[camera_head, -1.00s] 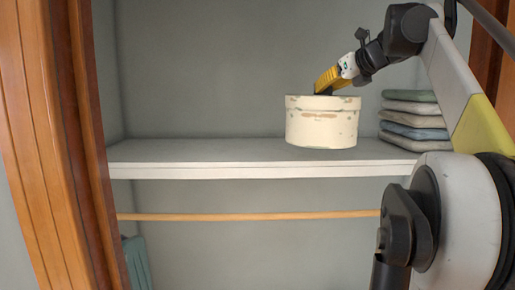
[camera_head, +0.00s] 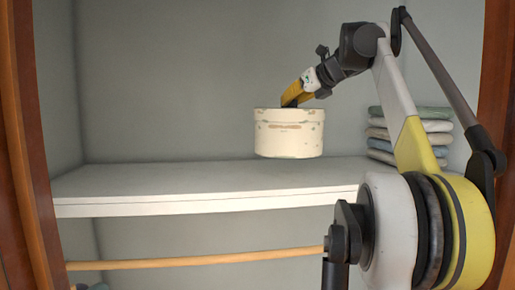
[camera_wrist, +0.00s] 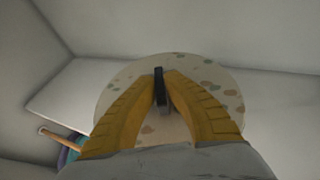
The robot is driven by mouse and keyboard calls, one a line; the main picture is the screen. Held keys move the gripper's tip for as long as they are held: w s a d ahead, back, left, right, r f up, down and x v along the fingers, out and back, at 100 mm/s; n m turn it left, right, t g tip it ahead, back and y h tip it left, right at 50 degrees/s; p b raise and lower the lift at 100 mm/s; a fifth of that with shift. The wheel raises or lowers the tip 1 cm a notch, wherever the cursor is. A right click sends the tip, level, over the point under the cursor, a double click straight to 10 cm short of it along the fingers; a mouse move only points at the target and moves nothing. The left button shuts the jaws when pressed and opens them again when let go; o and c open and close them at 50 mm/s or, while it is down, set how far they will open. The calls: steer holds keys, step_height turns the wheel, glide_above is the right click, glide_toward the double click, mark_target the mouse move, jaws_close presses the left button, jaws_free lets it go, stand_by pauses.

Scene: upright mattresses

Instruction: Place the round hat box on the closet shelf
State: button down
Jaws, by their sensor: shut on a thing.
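The round cream hat box (camera_head: 289,135), with worn patches, hangs upright from my gripper (camera_head: 291,101). In the head view its base overlaps the back edge of the closet shelf (camera_head: 150,188), with bare shelf showing in front. It appears raised above the shelf; the exact gap and depth are hard to tell. In the wrist view my gripper's yellow fingers (camera_wrist: 162,75) close over the middle of the box's spotted lid (camera_wrist: 205,75). They grip a dark part there, and the fingers hide some of the lid. The shelf (camera_wrist: 70,95) shows beside it.
A stack of folded cloths (camera_head: 375,134) sits at the shelf's right end, partly behind my arm. The left and middle of the shelf are bare. A wooden rod (camera_head: 200,261) runs below. Wooden closet frames (camera_head: 22,130) stand at both sides.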

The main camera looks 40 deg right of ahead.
steer(key=w+a+f, duration=0.1)
steer(key=w+f, duration=0.1)
steer(key=w, duration=0.1)
steer(key=w+a+f, duration=0.1)
steer(key=w+f, duration=0.1)
steer(key=w, duration=0.1)
steer(key=w+a+f, duration=0.1)
steer(key=w, duration=0.2)
steer(key=shift+a+f, duration=0.15)
steer(key=shift+f, duration=2.4)
steer(key=c, duration=1.9)
jaws_free()
steer(key=shift+f, duration=0.1)
steer(key=shift+o, duration=1.4)
